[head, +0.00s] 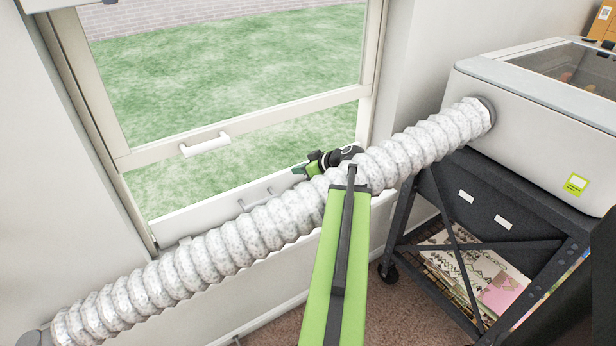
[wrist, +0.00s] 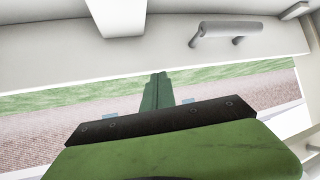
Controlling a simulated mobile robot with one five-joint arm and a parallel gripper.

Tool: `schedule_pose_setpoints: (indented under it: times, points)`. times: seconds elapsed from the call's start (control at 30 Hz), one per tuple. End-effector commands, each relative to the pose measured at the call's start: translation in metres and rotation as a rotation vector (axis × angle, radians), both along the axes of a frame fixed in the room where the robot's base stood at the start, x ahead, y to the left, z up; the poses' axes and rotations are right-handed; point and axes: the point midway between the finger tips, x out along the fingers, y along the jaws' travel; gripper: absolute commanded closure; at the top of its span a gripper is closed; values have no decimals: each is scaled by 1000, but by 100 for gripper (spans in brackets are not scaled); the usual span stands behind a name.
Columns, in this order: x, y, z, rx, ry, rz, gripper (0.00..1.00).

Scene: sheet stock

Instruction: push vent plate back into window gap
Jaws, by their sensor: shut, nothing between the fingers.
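A window sash (head: 240,135) is raised, with a gap below it that opens onto grass. A white panel (head: 200,211) with a thin bar handle (head: 255,196) runs along the bottom of the gap; I take it for the vent plate. The silver hose (head: 225,249) crosses in front and hides its lower part, so its seating cannot be told. My gripper (head: 301,170) is shut and empty behind the hose, near the panel's right end. In the wrist view my fingers (wrist: 155,90) are together, beside a pale panel with a grey handle (wrist: 225,29); contact is unclear.
The hose runs from a white machine (head: 540,135) to a grey collar (head: 35,338) at the lower left edge. A dark wheeled stand (head: 520,195) carries the machine, with sheets (head: 480,265) on its lower shelf. The sash has a white handle (head: 205,145).

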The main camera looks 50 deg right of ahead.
Motion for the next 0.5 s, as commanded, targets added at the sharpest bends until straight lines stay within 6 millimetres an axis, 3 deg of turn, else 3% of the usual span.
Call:
schedule_pose_setpoints:
  times: [0.2, 0.3, 0.5]
  points:
    - [40, -4, 0, -1, -1, -1, 100]
    - [38, -4, -15, 0, 0, -4, 100]
    - [37, -3, -18, 0, 5, -1, 100]
